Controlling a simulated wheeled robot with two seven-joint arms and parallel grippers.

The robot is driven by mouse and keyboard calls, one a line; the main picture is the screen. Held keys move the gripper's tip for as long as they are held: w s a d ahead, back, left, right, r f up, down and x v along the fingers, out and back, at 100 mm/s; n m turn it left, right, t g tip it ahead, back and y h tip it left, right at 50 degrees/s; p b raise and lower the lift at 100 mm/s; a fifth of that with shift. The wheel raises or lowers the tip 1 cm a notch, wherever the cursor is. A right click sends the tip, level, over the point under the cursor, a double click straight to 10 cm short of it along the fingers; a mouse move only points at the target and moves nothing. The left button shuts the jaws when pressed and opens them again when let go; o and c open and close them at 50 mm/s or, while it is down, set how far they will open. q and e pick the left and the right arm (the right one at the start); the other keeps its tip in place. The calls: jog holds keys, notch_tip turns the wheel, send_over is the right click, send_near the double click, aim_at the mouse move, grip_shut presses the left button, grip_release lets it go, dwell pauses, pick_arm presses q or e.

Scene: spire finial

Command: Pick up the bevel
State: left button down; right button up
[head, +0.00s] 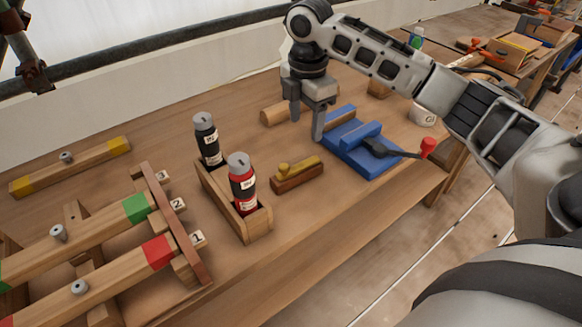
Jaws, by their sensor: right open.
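I cannot make out with certainty which thing is the bevel. A small brown wooden tool with a brass-yellow top and knob (298,173) lies on the bench right of the bottle holder. My right gripper (306,122) points down with its fingers apart and nothing visible between them. It is above and behind the wooden tool, just left of the blue vise (362,150). A short wooden cylinder (273,114) lies left of the fingers. The gripper hides part of the bench behind it. My left gripper is not in view.
A wooden holder (259,226) carries a black bottle (207,139) and a red bottle (242,184). Wooden bars with green and red ends (158,251) rest on a numbered rack at left. The vise's red-tipped handle (428,147) sticks out right. The bench front is clear.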

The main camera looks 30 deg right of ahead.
send_over(304, 164)
jog(key=f, duration=0.7)
jog(key=shift+s, duration=0.2)
jog(key=shift+w+f+p, duration=0.15)
jog(key=shift+f+p, duration=0.15)
jog(key=shift+f, duration=2.8)
jog(key=c, duration=1.1)
